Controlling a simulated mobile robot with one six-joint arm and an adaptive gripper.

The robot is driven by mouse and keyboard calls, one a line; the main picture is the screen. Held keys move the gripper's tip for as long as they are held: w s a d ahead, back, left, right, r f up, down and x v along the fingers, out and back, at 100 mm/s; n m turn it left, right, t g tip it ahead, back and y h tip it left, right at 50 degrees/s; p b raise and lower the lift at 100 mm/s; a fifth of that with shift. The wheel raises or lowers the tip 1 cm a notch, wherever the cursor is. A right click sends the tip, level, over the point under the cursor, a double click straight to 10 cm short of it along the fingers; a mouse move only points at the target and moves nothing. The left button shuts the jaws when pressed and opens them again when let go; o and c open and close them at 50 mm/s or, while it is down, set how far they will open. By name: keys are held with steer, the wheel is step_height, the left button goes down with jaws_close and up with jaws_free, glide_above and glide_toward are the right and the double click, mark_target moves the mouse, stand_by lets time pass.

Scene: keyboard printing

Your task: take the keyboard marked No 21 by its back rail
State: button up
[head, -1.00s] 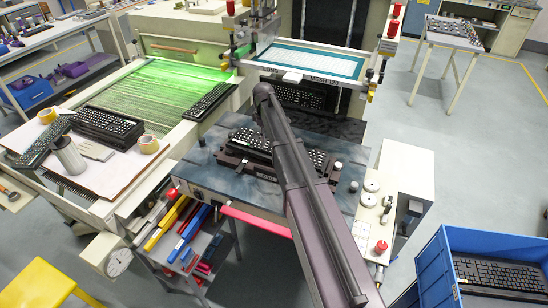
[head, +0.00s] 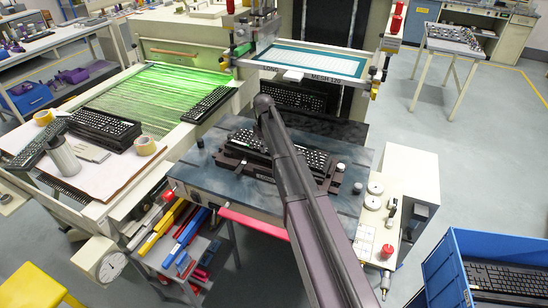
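No marking "No 21" is legible on any keyboard here. A black keyboard with white-marked keys (head: 312,158) lies in a dark fixture (head: 262,171) on the printer's blue-grey bed. My arm crosses in front of it and hides its middle. Other dark keyboards show: one on the edge of the green-lit conveyor (head: 206,104), a stack on the left table (head: 105,128), one under the screen frame (head: 297,96), and one in the blue crate (head: 505,277). My gripper is not visible; only my arm links show.
The screen frame (head: 315,61) is raised behind the bed (head: 222,185). A control panel with knobs and a red button (head: 387,251) stands right of the bed. A metal flask (head: 62,154) and tape rolls (head: 145,145) are on the left table.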

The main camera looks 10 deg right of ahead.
mark_target(265, 157)
steer(key=shift+f, duration=0.15)
step_height(265, 157, down, 5)
steer(key=b, duration=0.5)
stand_by(0.4)
stand_by(0.5)
jaws_close()
